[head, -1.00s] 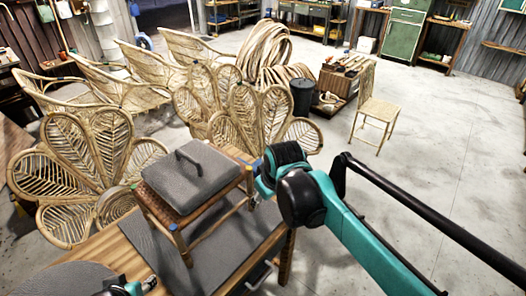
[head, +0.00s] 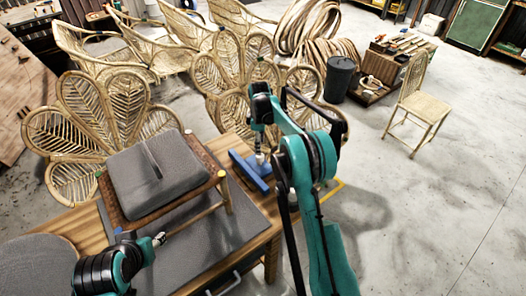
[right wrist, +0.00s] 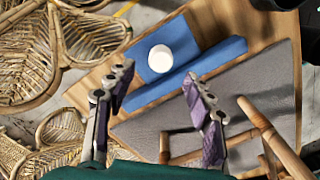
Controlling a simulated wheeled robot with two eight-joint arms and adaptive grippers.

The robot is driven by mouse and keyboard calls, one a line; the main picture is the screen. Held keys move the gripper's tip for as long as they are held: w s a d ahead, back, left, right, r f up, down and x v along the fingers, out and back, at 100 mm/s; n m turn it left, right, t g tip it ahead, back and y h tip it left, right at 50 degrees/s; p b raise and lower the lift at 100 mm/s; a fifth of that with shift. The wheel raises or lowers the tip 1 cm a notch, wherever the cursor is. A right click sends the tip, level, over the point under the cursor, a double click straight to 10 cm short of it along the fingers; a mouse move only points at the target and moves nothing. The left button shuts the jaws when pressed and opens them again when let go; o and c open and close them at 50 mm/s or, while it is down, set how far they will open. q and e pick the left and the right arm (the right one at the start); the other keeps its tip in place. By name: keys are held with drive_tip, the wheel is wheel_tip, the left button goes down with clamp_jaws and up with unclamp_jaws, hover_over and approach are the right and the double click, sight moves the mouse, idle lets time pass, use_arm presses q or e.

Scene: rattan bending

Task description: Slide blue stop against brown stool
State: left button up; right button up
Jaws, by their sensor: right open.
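The blue stop (head: 250,172) lies on the wooden table to the right of the brown stool (head: 205,160), with a gap between them. In the right wrist view the blue stop (right wrist: 215,55) shows a long bar and a flat plate with a round white knob (right wrist: 160,58). The stool bears a grey cushion; its legs (right wrist: 270,135) show at the lower right there. My right gripper (head: 261,158) is open above the stop, its fingers (right wrist: 157,77) spread on either side of it. My left gripper (head: 159,239) is by the stool's near side; its jaws are unclear.
The table (head: 75,228) has a grey mat (head: 225,225) under the stool. Rattan chair frames (head: 100,110) crowd behind the table. A dark bin (head: 339,78) and a small chair (head: 417,105) stand on the floor at the right, where there is free room.

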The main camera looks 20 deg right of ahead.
drive_tip(key=b, duration=0.2)
hover_over(256, 163)
drive_tip(key=d, duration=0.2)
drive_tip(key=f, duration=0.5)
drive_tip(key=s+f, duration=0.1)
drive_tip(key=f, duration=0.1)
drive_tip(key=shift+a+f, duration=0.2)
drive_tip(key=shift+a, duration=0.05)
